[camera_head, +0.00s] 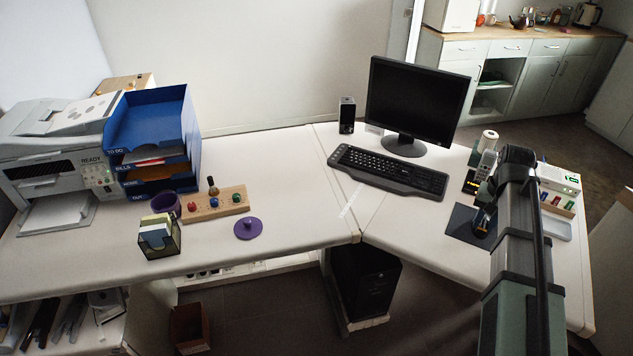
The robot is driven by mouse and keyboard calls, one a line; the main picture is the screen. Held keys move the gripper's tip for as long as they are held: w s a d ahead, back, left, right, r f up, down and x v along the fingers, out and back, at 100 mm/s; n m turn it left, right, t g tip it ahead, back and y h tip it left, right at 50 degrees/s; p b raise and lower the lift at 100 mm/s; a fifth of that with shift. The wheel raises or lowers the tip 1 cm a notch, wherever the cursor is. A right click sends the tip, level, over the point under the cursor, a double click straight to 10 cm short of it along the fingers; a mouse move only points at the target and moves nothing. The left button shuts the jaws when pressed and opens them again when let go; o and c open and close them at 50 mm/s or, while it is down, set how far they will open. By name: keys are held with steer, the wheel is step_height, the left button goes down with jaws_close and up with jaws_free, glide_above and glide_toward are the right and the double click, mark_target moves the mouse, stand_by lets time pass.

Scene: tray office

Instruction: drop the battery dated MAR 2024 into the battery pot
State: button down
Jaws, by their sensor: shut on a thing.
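A purple pot (166,204), perhaps the battery pot, stands open on the left desk in front of the blue letter trays. A purple lid with a knob (248,229) lies flat on the desk to its right. My arm comes in from the lower right. My gripper (482,218) is low over a dark mat (462,224) on the right desk, partly hidden by my arm. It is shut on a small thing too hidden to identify. No date is readable, and I cannot pick out a battery dated MAR 2024.
A wooden block with coloured knobs (228,203) and a note holder (159,240) stand near the pot. A rack of coloured items (557,203) is right of my arm. The desk's middle is clear.

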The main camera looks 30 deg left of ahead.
steer(key=w+a, duration=0.3)
steer(key=a, duration=2.3)
glide_toward(164, 196)
steer(key=s+d, duration=0.2)
steer(key=d, duration=0.3)
steer(key=shift+s+d+f, duration=0.1)
steer(key=shift+s+f, duration=0.05)
steer(key=shift+f, duration=2.65)
steer(key=c, duration=0.8)
jaws_free()
